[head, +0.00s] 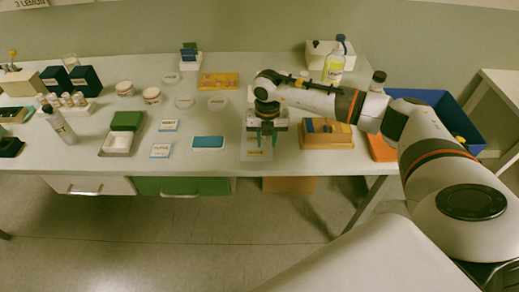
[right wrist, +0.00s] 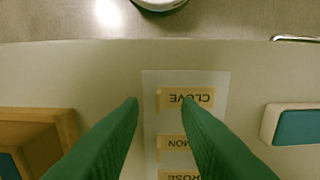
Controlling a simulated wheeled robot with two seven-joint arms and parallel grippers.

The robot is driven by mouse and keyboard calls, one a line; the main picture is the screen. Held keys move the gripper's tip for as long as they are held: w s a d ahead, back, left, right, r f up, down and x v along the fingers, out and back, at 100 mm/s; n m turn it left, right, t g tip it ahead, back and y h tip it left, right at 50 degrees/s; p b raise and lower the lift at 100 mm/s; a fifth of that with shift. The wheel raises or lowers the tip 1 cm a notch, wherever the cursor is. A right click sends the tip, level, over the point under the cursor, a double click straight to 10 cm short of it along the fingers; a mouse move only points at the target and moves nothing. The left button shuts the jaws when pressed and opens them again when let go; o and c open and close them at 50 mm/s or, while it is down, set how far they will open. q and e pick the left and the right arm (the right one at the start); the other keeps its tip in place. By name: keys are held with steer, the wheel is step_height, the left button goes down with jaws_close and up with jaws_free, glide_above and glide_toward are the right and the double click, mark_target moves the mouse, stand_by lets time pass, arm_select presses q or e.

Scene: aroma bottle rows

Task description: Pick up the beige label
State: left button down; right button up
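A pale label sheet (right wrist: 150,120) lies on the table with beige labels on it, upside down in the right wrist view. One beige label reads CLOVE (right wrist: 196,98); below it are one ending in MON (right wrist: 172,142) and one reading ROSE (right wrist: 180,175). In the head view the sheet (head: 257,156) shows near the table's front edge, partly hidden by my right gripper (head: 261,140). My right gripper is open over the sheet, its green fingers (right wrist: 160,104) apart with nothing between them. The right finger overlaps the CLOVE label in view. My left gripper is not in view.
A blue-topped box (head: 208,142) lies left of the sheet, and a wooden box (head: 327,135) stands to its right. Cards (head: 161,150), round dishes (head: 185,101) and bottles (head: 60,125) stand farther left. A blue crate (head: 470,130) is at the right.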

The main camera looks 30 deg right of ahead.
mark_target(257, 151)
steer(key=shift+f+p, duration=0.35)
steer(key=shift+f, duration=1.4)
jaws_close()
